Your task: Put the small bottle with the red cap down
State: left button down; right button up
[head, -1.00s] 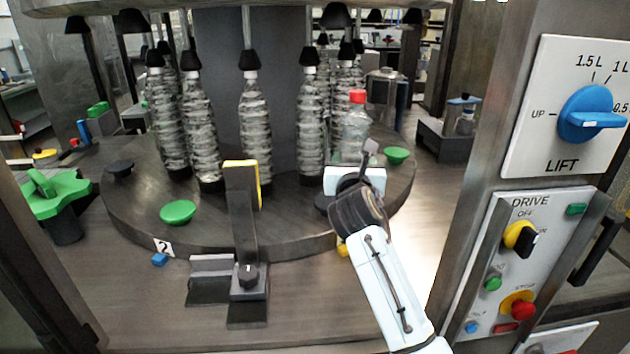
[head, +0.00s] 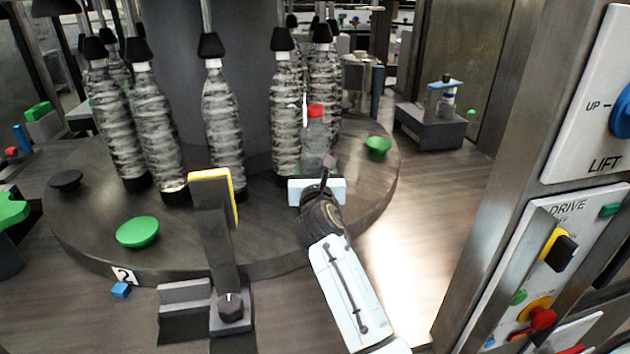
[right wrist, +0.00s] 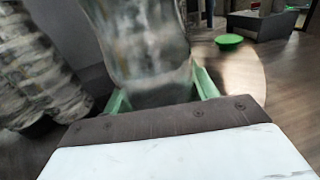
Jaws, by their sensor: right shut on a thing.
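The small clear bottle with the red cap (head: 315,135) is upright over the right part of the round dark turntable (head: 270,225). My right gripper (head: 316,178) is shut on it. In the right wrist view the bottle (right wrist: 142,45) stands between the two green fingers (right wrist: 160,95), with its cap out of the picture. I cannot tell whether its base touches the turntable; the gripper hides it in the head view. My left gripper is not in view.
Tall ribbed bottles (head: 224,115) stand around the turntable, one close left of the small bottle. Green discs (head: 138,232) (head: 378,145) sit on the turntable. A post with a yellow edge (head: 215,220) rises in front. The control panel (head: 560,255) is at the right.

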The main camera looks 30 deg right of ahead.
jog(key=shift+f, duration=0.9)
jog(key=shift+f, duration=0.1)
jog(key=o, duration=1.4)
jog(key=shift+f, duration=0.15)
jog(key=shift+c, duration=0.2)
jog(key=shift+r, duration=0.2)
jog(key=v, duration=1.2)
jog(key=shift+a+r, duration=0.1)
